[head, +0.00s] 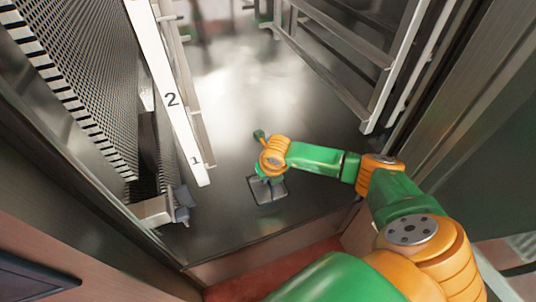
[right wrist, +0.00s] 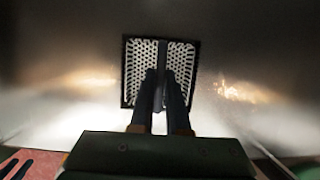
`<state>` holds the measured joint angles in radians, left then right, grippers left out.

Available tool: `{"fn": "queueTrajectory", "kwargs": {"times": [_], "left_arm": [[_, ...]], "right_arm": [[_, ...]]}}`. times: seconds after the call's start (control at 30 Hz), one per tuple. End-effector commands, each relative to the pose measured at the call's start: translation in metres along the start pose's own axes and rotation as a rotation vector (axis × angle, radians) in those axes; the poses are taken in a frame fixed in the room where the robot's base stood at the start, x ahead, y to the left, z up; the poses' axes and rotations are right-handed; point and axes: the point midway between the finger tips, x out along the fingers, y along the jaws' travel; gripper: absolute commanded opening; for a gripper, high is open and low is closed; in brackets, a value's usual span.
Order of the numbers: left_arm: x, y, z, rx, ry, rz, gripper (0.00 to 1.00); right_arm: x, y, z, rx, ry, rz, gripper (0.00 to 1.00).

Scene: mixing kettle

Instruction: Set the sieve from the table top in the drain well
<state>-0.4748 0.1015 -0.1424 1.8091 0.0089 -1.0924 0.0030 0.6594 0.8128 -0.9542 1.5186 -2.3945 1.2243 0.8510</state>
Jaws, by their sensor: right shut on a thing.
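The sieve (head: 275,190) is a small square with a dark rim, seen over the grey metal surface in the middle of the head view. In the right wrist view the sieve (right wrist: 139,62) shows a pale perforated plate with a grey bar up its middle. My right gripper (head: 266,178) is above it, and in the right wrist view its dark fingers (right wrist: 162,76) are shut on the middle bar. I cannot tell whether the sieve touches the surface below. My left gripper is out of view. I cannot make out the drain well.
A white strip marked 1 and 2 (head: 170,98) and a mesh panel (head: 95,85) stand on the left. A metal rail frame (head: 345,75) stands at the upper right. The metal surface (head: 235,110) beyond the gripper is clear.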

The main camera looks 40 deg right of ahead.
Motion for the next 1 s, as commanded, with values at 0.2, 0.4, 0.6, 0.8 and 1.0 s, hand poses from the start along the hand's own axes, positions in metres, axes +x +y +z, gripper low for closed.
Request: {"fn": "queueTrajectory", "kwargs": {"times": [0.2,0.4,0.6,0.8,1.0], "left_arm": [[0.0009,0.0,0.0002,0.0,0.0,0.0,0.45],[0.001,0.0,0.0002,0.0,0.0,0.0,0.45],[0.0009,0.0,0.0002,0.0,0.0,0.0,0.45],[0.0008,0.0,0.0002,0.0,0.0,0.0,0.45],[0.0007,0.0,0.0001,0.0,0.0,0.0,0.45]], "right_arm": [[0.0019,-0.0002,-0.002,-0.001,0.004,-0.001,0.0],[0.0024,-0.0004,-0.0027,-0.001,0.006,-0.002,0.22],[0.0019,-0.0003,-0.002,-0.001,0.004,-0.002,0.49],[0.0016,-0.0002,-0.0017,-0.001,0.003,-0.001,0.68],[0.0014,-0.0002,-0.0014,-0.001,0.003,-0.001,0.79]]}}
